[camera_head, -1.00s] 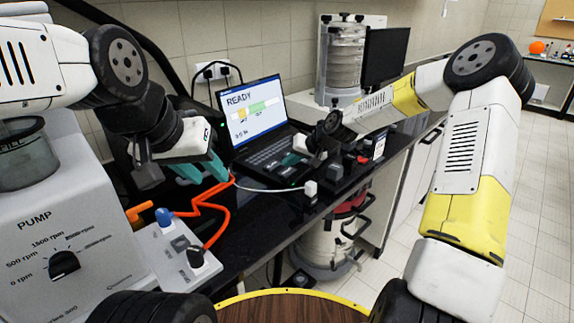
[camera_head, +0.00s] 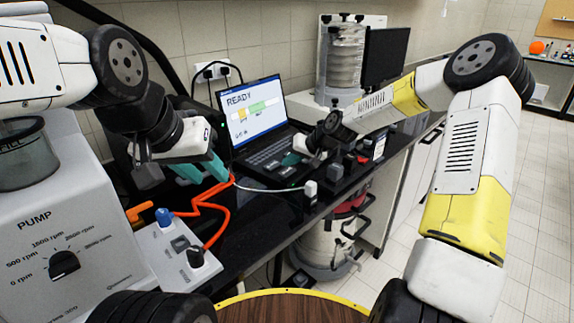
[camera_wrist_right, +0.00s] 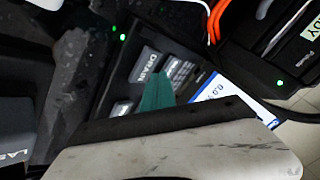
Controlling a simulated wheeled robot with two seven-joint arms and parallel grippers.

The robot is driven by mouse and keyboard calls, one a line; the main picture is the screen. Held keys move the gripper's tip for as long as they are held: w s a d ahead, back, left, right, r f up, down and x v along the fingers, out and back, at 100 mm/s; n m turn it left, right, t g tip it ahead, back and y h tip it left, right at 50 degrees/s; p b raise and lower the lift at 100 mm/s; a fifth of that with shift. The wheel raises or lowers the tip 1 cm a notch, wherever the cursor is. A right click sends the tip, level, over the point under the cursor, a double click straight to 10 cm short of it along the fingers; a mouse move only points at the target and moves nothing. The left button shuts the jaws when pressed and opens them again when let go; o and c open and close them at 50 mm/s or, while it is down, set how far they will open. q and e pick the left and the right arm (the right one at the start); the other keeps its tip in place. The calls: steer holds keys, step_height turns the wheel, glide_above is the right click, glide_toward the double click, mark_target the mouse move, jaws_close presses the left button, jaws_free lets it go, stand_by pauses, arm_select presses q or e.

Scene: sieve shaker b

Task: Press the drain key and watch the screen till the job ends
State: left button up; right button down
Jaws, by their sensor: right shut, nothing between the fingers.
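The drain key (camera_wrist_right: 147,63), labelled DRAIN, is on a dark key panel (camera_wrist_right: 126,82) in the right wrist view. My right gripper (camera_wrist_right: 157,92) is shut and empty, its teal tip by the drain key's lower edge. I cannot tell whether it touches the key. In the head view my right gripper (camera_head: 292,159) is low in front of the laptop (camera_head: 268,152). The laptop's screen (camera_head: 251,112) reads READY, with a yellow and a green block below; the smaller text is unreadable. My left gripper (camera_head: 204,170) hangs left of the laptop, above the orange tube; its finger gap is unclear.
A pump (camera_head: 65,235) with a dial stands at the left, beside a small white box (camera_head: 175,258) with knobs. An orange tube (camera_head: 212,205) and a white cable (camera_head: 265,190) cross the black bench. A sieve stack (camera_head: 345,60) and a dark monitor (camera_head: 386,53) stand behind.

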mark_target(289, 172)
steer(key=shift+f, duration=0.2)
steer(key=shift+f, duration=0.2)
steer(key=shift+f, duration=0.5)
stand_by(0.6)
steer(key=shift+r, duration=0.9)
steer(key=shift+r, duration=0.15)
steer(key=shift+r, duration=2.4)
